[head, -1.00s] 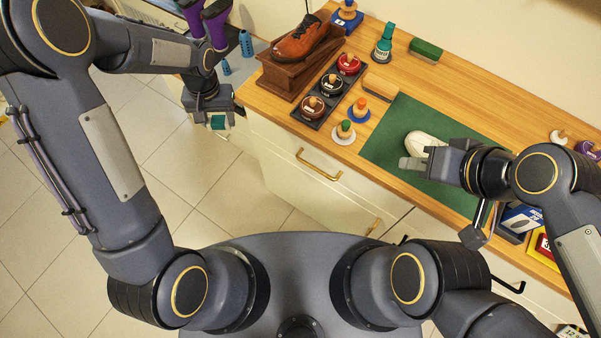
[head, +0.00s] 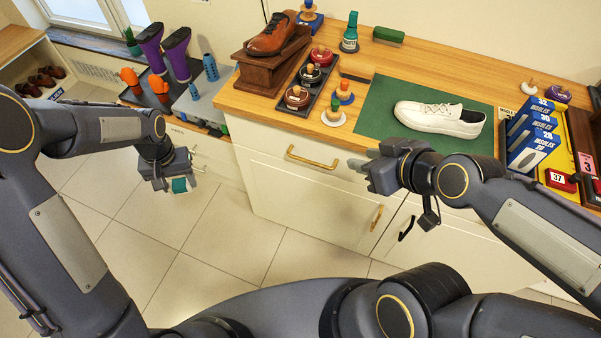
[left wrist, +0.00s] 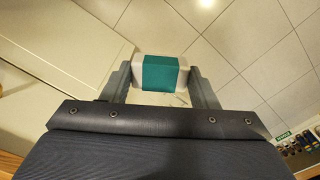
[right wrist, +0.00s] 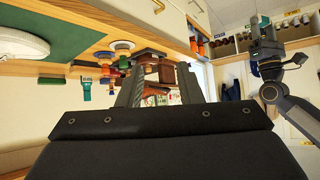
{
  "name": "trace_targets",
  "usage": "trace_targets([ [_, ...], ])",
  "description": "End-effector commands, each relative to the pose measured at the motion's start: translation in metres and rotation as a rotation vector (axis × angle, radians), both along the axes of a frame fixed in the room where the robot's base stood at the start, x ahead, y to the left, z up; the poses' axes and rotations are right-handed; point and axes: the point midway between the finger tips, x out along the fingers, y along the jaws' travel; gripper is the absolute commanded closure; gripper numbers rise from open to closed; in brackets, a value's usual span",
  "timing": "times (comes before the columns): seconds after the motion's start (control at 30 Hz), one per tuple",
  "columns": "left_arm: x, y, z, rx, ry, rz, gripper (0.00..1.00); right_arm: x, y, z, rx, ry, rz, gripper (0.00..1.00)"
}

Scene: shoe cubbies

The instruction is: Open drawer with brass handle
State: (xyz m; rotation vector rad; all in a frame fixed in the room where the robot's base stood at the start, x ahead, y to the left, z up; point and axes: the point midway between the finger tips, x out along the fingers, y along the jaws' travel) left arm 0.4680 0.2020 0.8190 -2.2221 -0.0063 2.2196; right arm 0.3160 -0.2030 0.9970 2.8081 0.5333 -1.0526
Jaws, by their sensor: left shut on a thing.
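The brass handle (head: 313,158) is a horizontal bar on the cream drawer front (head: 270,160) below the wooden counter. The drawer looks shut. A second, upright brass handle (head: 376,217) is on the door below. My right gripper (head: 362,175) is at the counter's front edge, to the right of the drawer handle and apart from it. In the right wrist view its fingers (right wrist: 160,92) are spread with nothing between them. My left gripper (left wrist: 160,80) is shut on a white block with a green band (left wrist: 158,73), which also shows in the head view (head: 179,185), over the floor.
A white shoe (head: 440,118) lies on a green mat (head: 385,98). A brown shoe (head: 272,35) stands on a wooden stand, beside polish tins (head: 297,97). Blue insole boxes (head: 530,140) stand at the right. A black handle (head: 406,229) is on the right-hand door. The tiled floor before the counter is clear.

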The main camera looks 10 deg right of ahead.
Motion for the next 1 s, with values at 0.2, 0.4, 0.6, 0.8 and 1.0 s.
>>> trace_targets([
  [0.2,0.013,0.0,-0.08,0.001,-0.001,-0.001,0.71,0.035,0.006,-0.081,-0.204,-0.221,0.138,0.67],
  [0.4,0.024,0.0,-0.14,0.001,-0.001,0.0,0.71,0.063,0.012,-0.138,-0.452,-0.449,0.248,0.67],
  [0.6,0.036,0.0,-0.201,0.001,0.0,0.0,0.71,0.083,0.02,-0.191,-0.731,-0.664,0.329,0.67],
  [0.8,0.047,0.0,-0.259,-0.001,-0.001,-0.001,0.71,0.093,0.03,-0.239,-1.036,-0.859,0.379,0.67],
  [1.0,0.055,-0.001,-0.3,-0.003,-0.001,-0.001,0.71,0.094,0.038,-0.267,-1.296,-1.003,0.389,0.67],
])
